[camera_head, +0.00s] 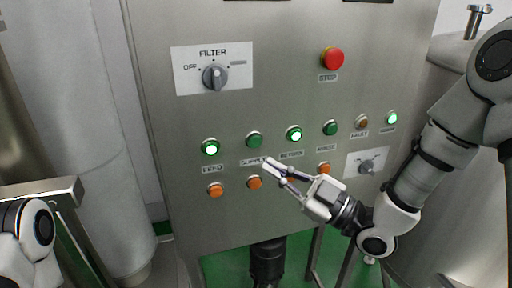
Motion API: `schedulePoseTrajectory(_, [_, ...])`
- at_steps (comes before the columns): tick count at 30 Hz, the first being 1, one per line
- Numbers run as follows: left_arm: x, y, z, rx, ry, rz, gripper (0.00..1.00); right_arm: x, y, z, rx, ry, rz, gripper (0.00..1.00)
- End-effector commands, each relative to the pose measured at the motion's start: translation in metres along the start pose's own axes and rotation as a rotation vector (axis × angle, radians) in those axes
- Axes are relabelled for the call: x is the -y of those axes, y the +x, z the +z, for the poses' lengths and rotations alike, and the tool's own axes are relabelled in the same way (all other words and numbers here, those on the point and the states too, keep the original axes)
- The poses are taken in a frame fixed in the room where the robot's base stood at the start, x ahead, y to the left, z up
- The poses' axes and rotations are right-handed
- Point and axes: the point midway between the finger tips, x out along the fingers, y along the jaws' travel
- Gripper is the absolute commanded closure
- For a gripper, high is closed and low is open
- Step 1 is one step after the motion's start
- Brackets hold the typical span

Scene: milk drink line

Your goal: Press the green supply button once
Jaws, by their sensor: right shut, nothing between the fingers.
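The green supply button (254,140) is on the steel control panel, second from the left in the upper button row. It looks unlit, and its label below it is partly covered by my fingertips. My right gripper (269,168) is shut and empty, its fingertips pointing up and left. In the picture the tips are just below the supply button and above the orange button (254,183) under it. They do not overlap the green button; I cannot tell how far they are from the panel. My left gripper is out of view; only part of my left arm shows at lower left.
Lit green feed (210,147) and return (294,134) buttons flank the supply button. A red stop button (332,58) and filter knob (214,77) are higher up. Steel tanks stand on both sides.

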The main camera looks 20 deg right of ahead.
Motion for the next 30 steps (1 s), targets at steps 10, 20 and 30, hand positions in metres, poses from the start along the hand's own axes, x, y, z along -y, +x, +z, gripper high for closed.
schedulePoseTrajectory(10, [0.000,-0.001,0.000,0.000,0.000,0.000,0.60,-0.025,0.035,0.026,0.000,-0.001,0.000,1.00])
schedulePoseTrajectory(20, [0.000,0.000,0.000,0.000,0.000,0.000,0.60,-0.033,0.046,0.033,0.000,0.001,0.001,1.00])
schedulePoseTrajectory(30, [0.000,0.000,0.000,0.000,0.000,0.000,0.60,-0.033,0.045,0.033,0.000,0.001,0.001,1.00])
